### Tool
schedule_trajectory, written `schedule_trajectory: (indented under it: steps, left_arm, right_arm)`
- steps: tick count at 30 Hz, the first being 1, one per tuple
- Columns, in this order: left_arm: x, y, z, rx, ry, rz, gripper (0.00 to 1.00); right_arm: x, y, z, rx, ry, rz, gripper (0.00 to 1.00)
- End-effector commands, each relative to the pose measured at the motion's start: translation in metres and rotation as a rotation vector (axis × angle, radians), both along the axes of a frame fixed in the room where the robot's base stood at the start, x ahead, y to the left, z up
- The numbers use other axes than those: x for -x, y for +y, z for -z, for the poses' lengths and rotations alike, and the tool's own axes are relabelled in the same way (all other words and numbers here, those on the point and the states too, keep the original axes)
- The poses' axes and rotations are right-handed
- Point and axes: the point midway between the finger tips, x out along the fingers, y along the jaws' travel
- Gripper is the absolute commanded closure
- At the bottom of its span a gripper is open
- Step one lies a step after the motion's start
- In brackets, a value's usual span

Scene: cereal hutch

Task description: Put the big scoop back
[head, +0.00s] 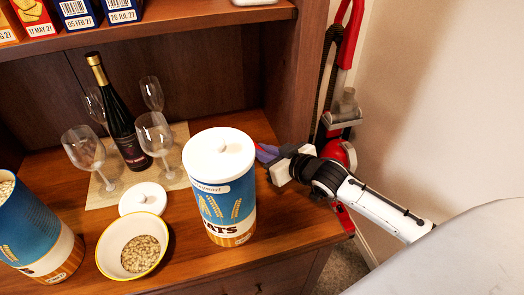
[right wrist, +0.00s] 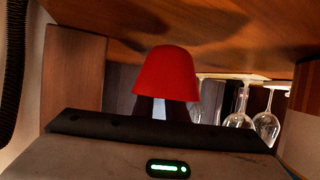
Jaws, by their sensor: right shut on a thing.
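My right gripper (head: 266,153) reaches in from the right, just behind and beside the lidded oats canister (head: 229,205). It is shut on a red, cup-shaped thing (right wrist: 166,74), which looks like the scoop. In the right wrist view the cup stands out beyond the gripper's dark edge. In the head view the canister hides most of it, and its size is hard to judge. An open blue canister (head: 35,228) with oats inside stands at the left edge. My left gripper is not in view.
A white-and-yellow bowl of oats (head: 133,246) and a loose white lid (head: 142,199) are on the counter. A wine bottle (head: 124,120) and several glasses (head: 155,135) stand behind on a mat. The hutch's side panel (head: 291,80) and a shelf (head: 150,32) close in above the gripper.

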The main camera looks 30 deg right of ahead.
Motion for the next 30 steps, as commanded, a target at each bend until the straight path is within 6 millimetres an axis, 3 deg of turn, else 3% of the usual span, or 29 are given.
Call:
schedule_trajectory:
  steps: [23, 24, 27, 30]
  left_arm:
    - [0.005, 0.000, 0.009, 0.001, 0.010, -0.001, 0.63]
    - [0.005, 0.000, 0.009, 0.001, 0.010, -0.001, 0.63]
    - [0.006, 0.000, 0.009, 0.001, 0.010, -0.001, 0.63]
    - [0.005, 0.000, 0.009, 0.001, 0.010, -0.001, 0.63]
  right_arm:
    - [0.000, 0.000, 0.013, 0.000, 0.000, 0.000, 1.00]
    - [0.000, 0.000, 0.013, 0.001, -0.001, 0.000, 0.85]
    - [0.000, 0.000, 0.012, 0.001, 0.000, 0.000, 0.68]
    - [0.000, 0.000, 0.012, 0.000, 0.000, 0.000, 0.66]
